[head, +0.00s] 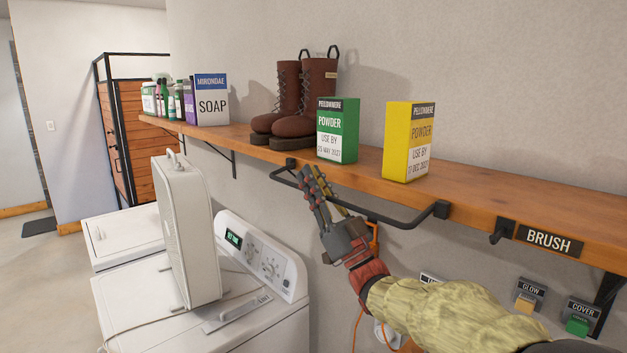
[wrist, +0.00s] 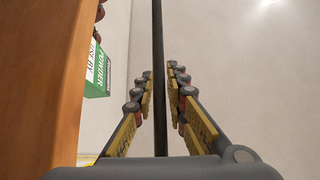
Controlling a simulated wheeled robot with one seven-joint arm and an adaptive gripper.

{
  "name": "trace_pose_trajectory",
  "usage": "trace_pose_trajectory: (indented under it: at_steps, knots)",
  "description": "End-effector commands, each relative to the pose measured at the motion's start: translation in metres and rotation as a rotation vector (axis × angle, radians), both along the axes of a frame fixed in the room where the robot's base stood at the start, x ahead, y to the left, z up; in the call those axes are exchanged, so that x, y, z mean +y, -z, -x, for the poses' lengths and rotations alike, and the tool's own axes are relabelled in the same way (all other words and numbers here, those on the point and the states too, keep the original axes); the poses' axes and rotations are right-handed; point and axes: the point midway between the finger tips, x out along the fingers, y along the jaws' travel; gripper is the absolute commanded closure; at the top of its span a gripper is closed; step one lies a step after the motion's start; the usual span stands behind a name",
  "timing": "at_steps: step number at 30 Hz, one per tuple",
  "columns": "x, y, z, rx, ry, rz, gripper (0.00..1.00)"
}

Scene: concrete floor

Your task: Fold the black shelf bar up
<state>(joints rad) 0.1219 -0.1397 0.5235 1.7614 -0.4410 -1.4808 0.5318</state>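The black shelf bar (head: 388,220) is mounted by two black brackets on the front edge of the wooden shelf and juts out from it, a little below the shelf top. My gripper (head: 313,174) is at the bar's left part, with its fingers pointing up and left and hiding some of it. In the wrist view the bar (wrist: 158,60) runs upright between the two fingers of my gripper (wrist: 159,80). The fingers are apart, with a narrow gap on each side of the bar. I cannot tell how deep the bar sits between them.
The wooden shelf (head: 480,196) carries a green powder box (head: 338,130), a yellow powder box (head: 409,142), brown boots (head: 305,100) and a soap box (head: 211,100). A white heater (head: 187,230) stands on the washing machine (head: 125,300) at left. A BRUSH label (head: 550,240) is at right.

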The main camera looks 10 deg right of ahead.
Motion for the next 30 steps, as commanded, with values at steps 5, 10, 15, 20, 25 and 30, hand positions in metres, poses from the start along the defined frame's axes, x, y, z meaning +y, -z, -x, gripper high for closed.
trace_pose_trajectory:
  at_steps: [5,10,15,20,25,30]
  knots:
    - [0.0000,0.0001,0.0001,0.000,0.000,0.000,0.98]
    - [-0.0001,0.0001,0.0000,0.000,0.000,0.000,1.00]
    - [-0.0002,0.0001,0.0001,0.000,0.000,0.000,1.00]
    - [-0.0002,0.0002,0.0000,0.000,0.001,-0.001,1.00]
    - [-0.0003,0.0003,0.0000,0.000,0.001,-0.001,1.00]
    - [-0.0003,0.0001,0.0000,0.001,0.001,-0.002,1.00]
